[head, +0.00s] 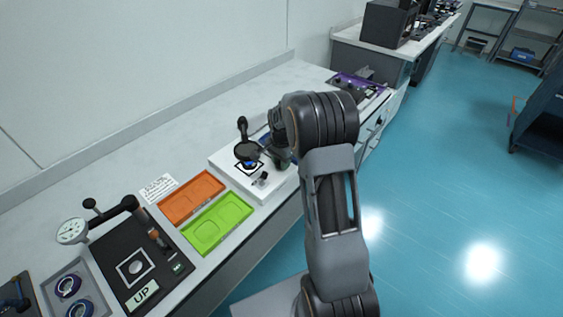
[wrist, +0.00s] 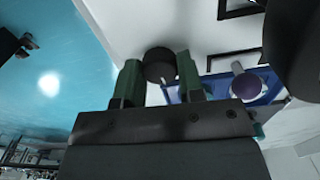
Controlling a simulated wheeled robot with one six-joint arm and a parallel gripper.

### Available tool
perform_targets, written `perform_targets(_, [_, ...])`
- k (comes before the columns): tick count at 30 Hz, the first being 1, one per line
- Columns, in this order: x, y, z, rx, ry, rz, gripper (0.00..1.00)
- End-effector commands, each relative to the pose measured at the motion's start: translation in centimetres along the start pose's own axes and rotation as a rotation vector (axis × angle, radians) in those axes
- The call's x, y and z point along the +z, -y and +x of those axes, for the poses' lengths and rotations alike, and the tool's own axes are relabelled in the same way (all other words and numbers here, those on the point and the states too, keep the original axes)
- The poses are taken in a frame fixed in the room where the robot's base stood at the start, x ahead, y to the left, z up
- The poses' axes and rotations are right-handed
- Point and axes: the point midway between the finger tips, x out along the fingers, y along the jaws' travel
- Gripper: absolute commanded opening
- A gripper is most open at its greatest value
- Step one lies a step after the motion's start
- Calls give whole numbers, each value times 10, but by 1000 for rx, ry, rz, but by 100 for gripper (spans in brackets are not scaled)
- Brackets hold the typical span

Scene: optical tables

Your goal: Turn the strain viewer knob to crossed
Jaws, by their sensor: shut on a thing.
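The strain viewer is a white base plate (head: 226,167) on the bench with a dark round disc (head: 247,151) on a post above it. A small dark fitting (head: 261,179) sits at its front. My gripper (head: 283,162) is low over the plate's right part, and my arm partly hides that end. In the wrist view my gripper (wrist: 158,78) has its two green-grey fingers either side of a dark round knob (wrist: 159,62) and is shut on it. I cannot read the knob's setting or any mark by it.
An orange tray (head: 163,212) and a green tray (head: 190,243) lie left of the viewer. In the wrist view a large dark disc (wrist: 294,45) is close on the right, near a blue panel (wrist: 220,83).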

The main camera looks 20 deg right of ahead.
Motion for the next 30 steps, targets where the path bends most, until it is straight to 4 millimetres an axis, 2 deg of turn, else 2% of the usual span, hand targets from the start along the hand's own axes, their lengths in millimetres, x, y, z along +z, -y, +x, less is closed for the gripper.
perform_targets(10, [0,1,-1,-4,-2,127,12])
perform_targets(27, [0,1,-1,-5,-1,152,12])
perform_targets(28, [0,1,-1,-5,-1,152,38])
perform_targets(30, [0,1,-1,-4,-1,152,45])
